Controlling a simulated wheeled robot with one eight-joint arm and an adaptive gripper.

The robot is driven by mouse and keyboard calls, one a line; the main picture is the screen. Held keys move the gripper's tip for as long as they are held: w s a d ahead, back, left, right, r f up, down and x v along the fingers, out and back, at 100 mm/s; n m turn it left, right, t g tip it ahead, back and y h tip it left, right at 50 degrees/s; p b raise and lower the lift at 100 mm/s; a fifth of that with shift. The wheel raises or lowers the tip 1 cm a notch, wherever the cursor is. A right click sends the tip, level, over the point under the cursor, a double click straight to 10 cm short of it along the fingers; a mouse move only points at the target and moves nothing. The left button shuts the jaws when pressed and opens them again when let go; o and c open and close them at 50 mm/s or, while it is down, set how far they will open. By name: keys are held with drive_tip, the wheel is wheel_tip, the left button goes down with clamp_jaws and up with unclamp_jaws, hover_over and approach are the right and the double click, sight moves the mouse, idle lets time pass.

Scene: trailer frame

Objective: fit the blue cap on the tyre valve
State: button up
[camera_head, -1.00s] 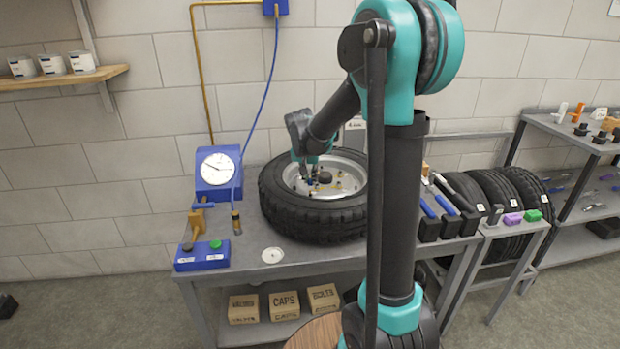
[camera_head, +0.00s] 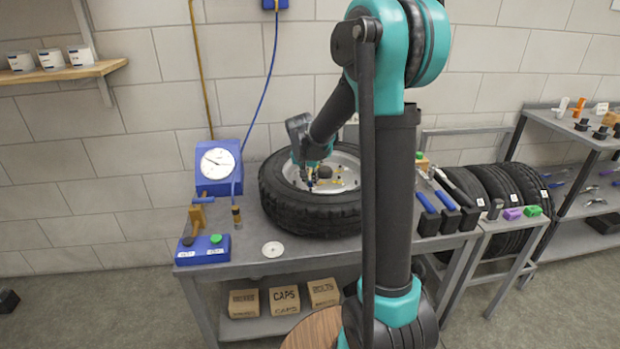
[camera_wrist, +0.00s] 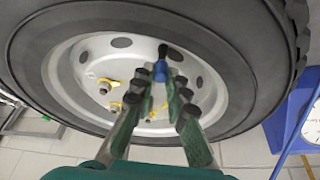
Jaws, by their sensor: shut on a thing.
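The tyre (camera_head: 312,222) lies flat on the bench around a silver rim (camera_head: 347,167); it fills much of the wrist view (camera_wrist: 240,95). My gripper (camera_wrist: 160,88) is over the rim, shut on the blue cap (camera_wrist: 160,71), which shows between and just beyond the fingertips. A black stem, seemingly the tyre valve (camera_wrist: 163,50), stands right beyond the cap in the wrist view. The two overlap in the picture; I cannot tell whether they touch. In the head view my gripper (camera_head: 310,186) reaches down inside the rim, and the cap is too small to make out surely.
Yellow-marked wheel nuts (camera_wrist: 115,106) sit on the rim near my fingers. A blue gauge (camera_head: 217,165) stands left of the tyre, with a hose fitting (camera_head: 236,215) between. A white disc (camera_head: 273,249) lies at the bench's front. Blue-handled tools (camera_head: 426,203) stand to the right.

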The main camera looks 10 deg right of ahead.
drive_tip(key=shift+f, duration=0.1)
drive_tip(key=o, duration=1.3)
drive_tip(key=shift+o, duration=0.2)
drive_tip(key=shift+r, duration=4)
drive_tip(key=s+d+f, duration=0.1)
drive_tip(key=s, duration=0.3)
drive_tip(key=s+d+f+n, duration=0.1)
drive_tip(key=s+f, duration=0.1)
drive_tip(key=s, duration=0.3)
drive_tip(key=s+d+f+n+y, duration=0.1)
drive_tip(key=s+f, duration=0.1)
drive_tip(key=s, duration=0.3)
drive_tip(key=shift+s+d, duration=0.1)
drive_tip(key=shift+d, duration=0.1)
drive_tip(key=s+f+n, duration=0.1)
drive_tip(key=s+f, duration=0.3)
drive_tip(key=s, duration=0.4)
drive_tip(key=s+f+n+y, duration=0.1)
drive_tip(key=s+f+n, duration=0.1)
drive_tip(key=s, duration=0.5)
drive_tip(key=shift+s+d+f, duration=0.4)
drive_tip(key=shift+d+f, duration=0.05)
drive_tip(key=shift+f, duration=0.45)
